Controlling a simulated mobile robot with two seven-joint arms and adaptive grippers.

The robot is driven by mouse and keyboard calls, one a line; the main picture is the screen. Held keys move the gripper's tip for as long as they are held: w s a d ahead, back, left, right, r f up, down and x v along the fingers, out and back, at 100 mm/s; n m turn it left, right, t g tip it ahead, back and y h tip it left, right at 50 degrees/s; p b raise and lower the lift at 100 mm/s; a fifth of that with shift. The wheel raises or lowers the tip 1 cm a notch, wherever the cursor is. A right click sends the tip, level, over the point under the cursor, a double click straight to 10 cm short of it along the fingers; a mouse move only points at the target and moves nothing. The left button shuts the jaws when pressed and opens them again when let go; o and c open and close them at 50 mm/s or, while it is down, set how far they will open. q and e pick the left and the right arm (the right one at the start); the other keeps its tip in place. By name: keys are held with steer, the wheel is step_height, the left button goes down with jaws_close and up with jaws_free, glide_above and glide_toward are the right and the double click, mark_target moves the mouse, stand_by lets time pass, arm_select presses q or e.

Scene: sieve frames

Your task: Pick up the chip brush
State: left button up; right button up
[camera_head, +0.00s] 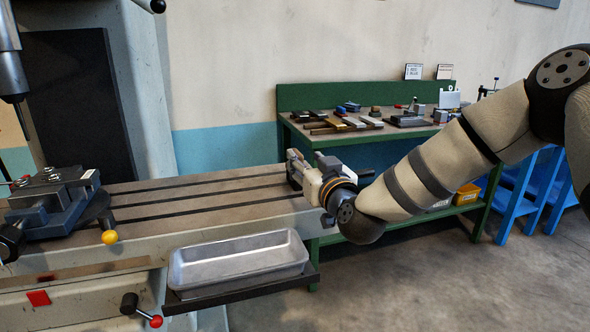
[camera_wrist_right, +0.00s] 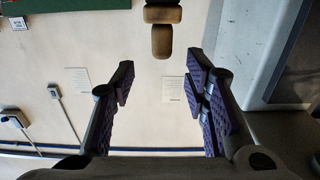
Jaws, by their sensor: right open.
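My right gripper (camera_head: 298,168) is at the right end of the slotted machine table in the head view. In the right wrist view its two fingers (camera_wrist_right: 160,76) stand apart with an empty gap between them. A brown, wood-coloured piece (camera_wrist_right: 162,22) shows at the top of the wrist view, just beyond the fingertips and apart from them. It may be part of the chip brush, but I cannot tell for sure. I cannot make out the brush in the head view. My left gripper is not in view.
The machine table (camera_head: 190,193) carries a vise (camera_head: 55,203) at left. A grey metal tray (camera_head: 240,265) sits in front of it. A green workbench (camera_head: 350,138) with several tools stands behind. Blue steps (camera_head: 525,195) are at right. The table's middle is clear.

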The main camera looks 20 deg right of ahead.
mark_target(298, 153)
steer(key=w, duration=0.2)
steer(key=w+f+b, duration=0.1)
steer(key=w, duration=0.1)
steer(key=shift+w+a, duration=0.2)
steer(key=shift+w, duration=0.55)
steer(key=shift+r, duration=0.3)
jaws_close()
steer(key=shift+r, duration=0.15)
